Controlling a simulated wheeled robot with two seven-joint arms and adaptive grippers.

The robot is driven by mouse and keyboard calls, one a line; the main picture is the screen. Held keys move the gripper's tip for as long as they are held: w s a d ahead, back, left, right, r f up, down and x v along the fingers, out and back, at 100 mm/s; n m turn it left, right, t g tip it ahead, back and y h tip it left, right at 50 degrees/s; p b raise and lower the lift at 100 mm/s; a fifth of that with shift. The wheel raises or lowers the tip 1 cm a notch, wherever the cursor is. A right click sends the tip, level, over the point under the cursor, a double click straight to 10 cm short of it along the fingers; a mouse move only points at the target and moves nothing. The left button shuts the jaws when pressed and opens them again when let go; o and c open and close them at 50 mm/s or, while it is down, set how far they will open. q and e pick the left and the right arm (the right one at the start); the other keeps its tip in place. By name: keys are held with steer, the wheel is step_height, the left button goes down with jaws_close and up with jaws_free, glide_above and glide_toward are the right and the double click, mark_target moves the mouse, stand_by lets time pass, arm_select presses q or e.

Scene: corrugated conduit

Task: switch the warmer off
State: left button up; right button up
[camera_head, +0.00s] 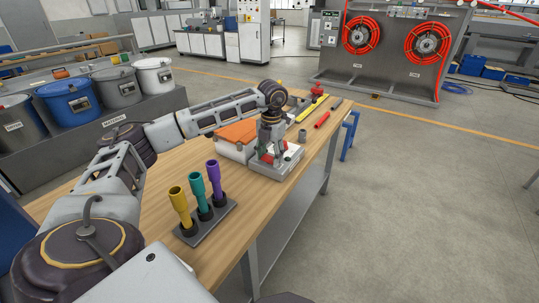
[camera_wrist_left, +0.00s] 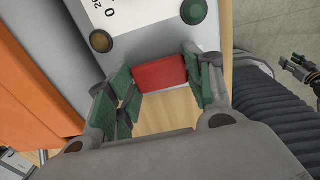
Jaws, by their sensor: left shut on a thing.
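The warmer (camera_head: 276,168) is a grey box on the wooden bench. In the left wrist view its grey panel (camera_wrist_left: 165,18) carries a white label, round knobs and a red switch piece (camera_wrist_left: 160,73). My left gripper (camera_head: 270,150) points down over the warmer. In the left wrist view its green-padded fingers (camera_wrist_left: 165,85) are closed around the red piece. Which way the switch is set cannot be told. A dark part with green pads at the right edge of the left wrist view looks like my right gripper (camera_wrist_left: 298,68); its jaws are unclear.
An orange-topped box (camera_head: 237,138) stands left of the warmer. A rack (camera_head: 207,222) with yellow, teal and purple pieces is nearer on the bench. Coloured rods (camera_head: 312,108) and a small grey cylinder (camera_head: 302,135) lie beyond. The bench's right edge is close to the warmer.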

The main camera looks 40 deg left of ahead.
mark_target(271, 158)
arm_select(q)
steer(key=o, duration=1)
steer(key=shift+d+r, duration=0.15)
steer(key=shift+r, duration=2.85)
steer(key=shift+d+r, duration=0.1)
steer(key=shift+r, duration=2.9)
